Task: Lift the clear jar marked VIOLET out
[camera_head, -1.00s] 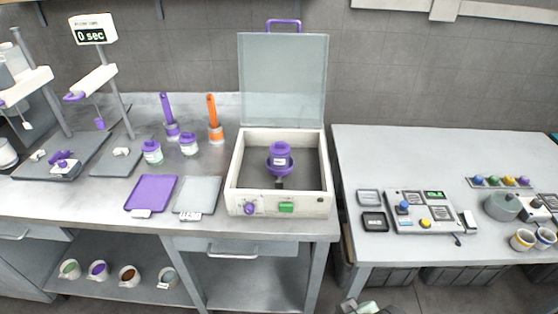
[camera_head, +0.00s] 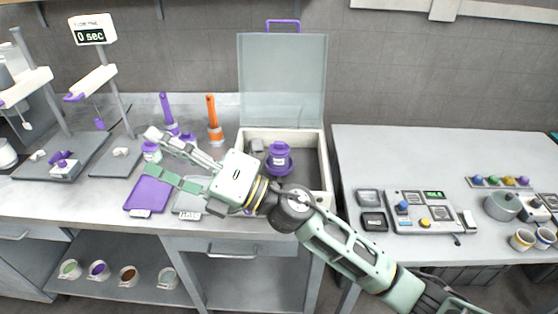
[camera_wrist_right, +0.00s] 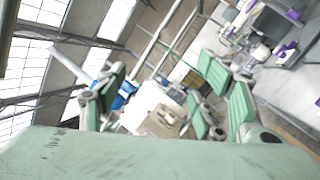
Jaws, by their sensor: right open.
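A clear jar with a purple lid and a white label (camera_head: 279,154) stands upright in a purple holder (camera_head: 275,169) inside the open white box machine (camera_head: 328,172). Its label is too small to read. My right gripper (camera_head: 149,150) is open and empty, left of the machine, above the bench, its fingers pointing left. A purple-lidded jar (camera_head: 188,136) is mostly hidden behind the upper finger. The right wrist view shows the open green fingers (camera_wrist_right: 175,95) with nothing gripped. My left gripper is not in view.
The machine's clear lid (camera_head: 282,80) stands raised behind it. My right arm crosses its front. Purple (camera_head: 148,194) and grey trays lie below the gripper. Purple and orange brushes (camera_head: 214,120) stand behind. A right-hand table (camera_head: 400,150) holds a control panel (camera_head: 420,212).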

